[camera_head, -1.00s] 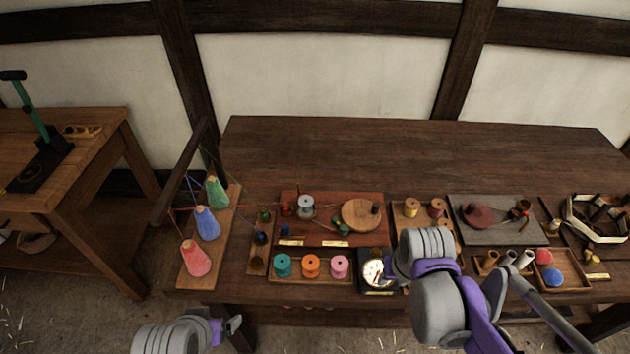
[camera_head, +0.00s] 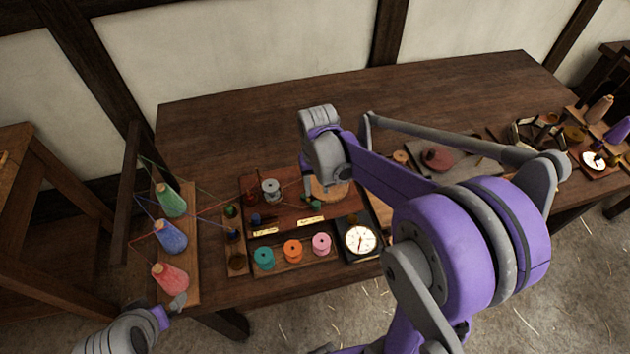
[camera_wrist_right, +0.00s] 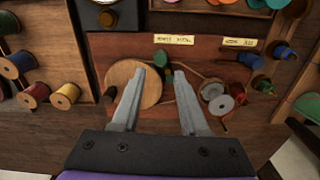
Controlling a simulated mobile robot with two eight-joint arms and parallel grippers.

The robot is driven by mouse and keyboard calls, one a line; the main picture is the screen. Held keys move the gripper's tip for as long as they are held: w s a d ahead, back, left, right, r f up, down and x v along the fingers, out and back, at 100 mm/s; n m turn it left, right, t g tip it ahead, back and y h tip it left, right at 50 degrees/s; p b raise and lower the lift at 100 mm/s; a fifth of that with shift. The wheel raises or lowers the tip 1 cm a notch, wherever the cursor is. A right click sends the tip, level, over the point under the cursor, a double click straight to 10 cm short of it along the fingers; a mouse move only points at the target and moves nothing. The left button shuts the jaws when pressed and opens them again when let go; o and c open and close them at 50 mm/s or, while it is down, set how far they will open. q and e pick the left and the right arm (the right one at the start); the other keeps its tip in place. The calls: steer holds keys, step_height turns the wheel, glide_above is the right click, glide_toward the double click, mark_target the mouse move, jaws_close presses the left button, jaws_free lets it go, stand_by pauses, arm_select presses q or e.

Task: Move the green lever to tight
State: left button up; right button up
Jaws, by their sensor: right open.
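A small green lever-like piece (camera_head: 316,203) is on the red-brown board (camera_head: 262,215), beside the round wooden disc (camera_head: 331,192). In the right wrist view the green piece (camera_wrist_right: 168,86) shows between my right gripper's fingers, next to the wooden disc (camera_wrist_right: 122,80). My right gripper (camera_wrist_right: 160,70) is open with nothing held; its height above the board is unclear.
Red, blue and green thread cones (camera_head: 171,236) stand on a rack at the left. A tray holds teal, orange and pink spools (camera_head: 293,250). A white dial (camera_head: 360,239) is right of it. The table's back (camera_head: 250,120) is clear.

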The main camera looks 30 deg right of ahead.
mark_target(316, 204)
step_height(316, 204, down, 8)
steer(key=b, duration=0.4)
steer(key=shift+f, duration=0.1)
arm_select(q)
step_height(316, 204, down, 6)
steer(key=s, duration=0.2)
steer(key=shift+s+f+g, duration=0.25)
steer(key=shift+g, duration=0.05)
arm_select(e)
steer(key=shift+a, duration=0.15)
steer(key=shift+a, duration=0.65)
steer(key=shift+w+a+b, duration=0.2)
steer(key=shift+a+b, duration=0.1)
steer(key=shift+a, duration=0.6)
arm_select(q)
steer(key=shift+f, duration=0.4)
arm_select(e)
steer(key=shift+w+a, duration=0.7)
steer(key=shift+a, duration=0.3)
arm_select(q)
steer(key=shift+s+f, duration=0.1)
arm_select(e)
steer(key=shift+s+d, duration=0.2)
